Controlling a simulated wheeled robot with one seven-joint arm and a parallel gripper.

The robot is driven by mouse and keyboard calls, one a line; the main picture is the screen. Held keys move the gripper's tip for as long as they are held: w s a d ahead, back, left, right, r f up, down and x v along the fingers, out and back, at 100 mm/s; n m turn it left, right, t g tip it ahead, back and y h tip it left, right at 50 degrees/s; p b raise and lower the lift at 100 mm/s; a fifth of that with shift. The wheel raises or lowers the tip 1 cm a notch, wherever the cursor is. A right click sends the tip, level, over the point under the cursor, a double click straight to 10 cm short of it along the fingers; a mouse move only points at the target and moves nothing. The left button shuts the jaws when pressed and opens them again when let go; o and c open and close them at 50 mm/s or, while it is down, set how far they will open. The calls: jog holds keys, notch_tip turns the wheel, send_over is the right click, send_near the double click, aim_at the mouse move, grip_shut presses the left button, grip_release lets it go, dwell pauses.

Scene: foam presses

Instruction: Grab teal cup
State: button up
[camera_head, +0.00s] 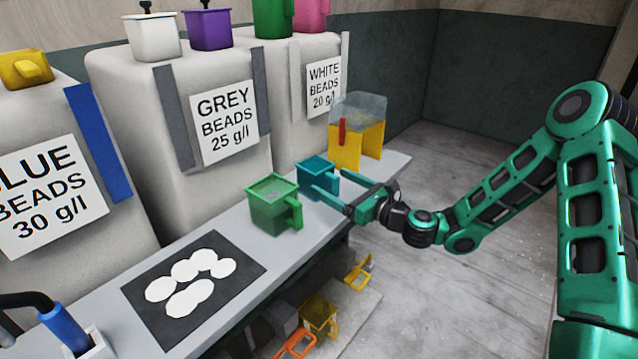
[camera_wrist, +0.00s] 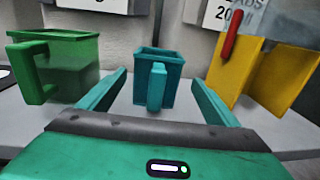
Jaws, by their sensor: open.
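The teal cup (camera_head: 316,174) is a square, open-topped cup standing upright on the bench, just right of a green cup (camera_head: 273,203). In the wrist view the teal cup (camera_wrist: 158,80) is centred, with its handle facing my gripper. My gripper (camera_head: 333,186) is open, its two green fingers apart and pointing at the teal cup. In the wrist view the fingers of my gripper (camera_wrist: 157,92) lie to the left and right of the cup's handle side. I cannot tell how far the fingertips reach along the cup. Nothing is held.
The green cup (camera_wrist: 55,70) stands close on the left. A yellow stand with a clear bin (camera_head: 357,140) and red handle is on the right. A black mat (camera_head: 150,290) with white discs lies on the bench (camera_head: 225,225). Large bead bags line the wall. Several cups lie below.

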aim_at(326, 181)
jog(key=shift+f+x, duration=0.1)
jog(key=shift+x, duration=1.4)
jog(key=shift+f+x, duration=0.15)
jog(key=shift+x, duration=1.35)
jog(key=shift+s+a, duration=0.1)
jog(key=shift+s, duration=0.1)
jog(key=shift+c, duration=0.3)
jog(key=c, duration=1.1)
